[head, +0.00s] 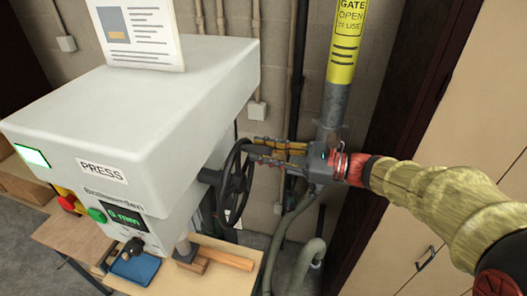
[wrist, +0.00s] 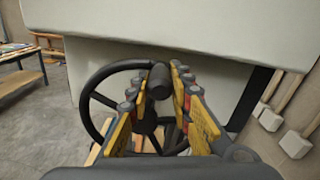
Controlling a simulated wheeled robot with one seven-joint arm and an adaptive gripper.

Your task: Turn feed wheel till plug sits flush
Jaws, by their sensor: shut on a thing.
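The black spoked feed wheel (head: 224,205) stands upright on the right side of the grey press (head: 120,105). It also shows in the wrist view (wrist: 88,95). My gripper (head: 256,154) reaches in from the right at the wheel's upper rim. In the wrist view my gripper (wrist: 160,85) is shut on the wheel's dark handle (wrist: 158,82), which lies between the yellow-padded fingers. A short metal ram (head: 183,246) shows under the press, above pale wood pieces (head: 222,256). I cannot make out the plug or how it sits.
The press has a green-lit display (head: 125,218) reading in mm, a green button (head: 97,215) and a red button (head: 67,202). A blue item (head: 140,268) lies on the bench. A yellow-labelled pipe (head: 345,45) and hoses (head: 280,245) stand behind my gripper; tan cabinets (head: 465,130) are at right.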

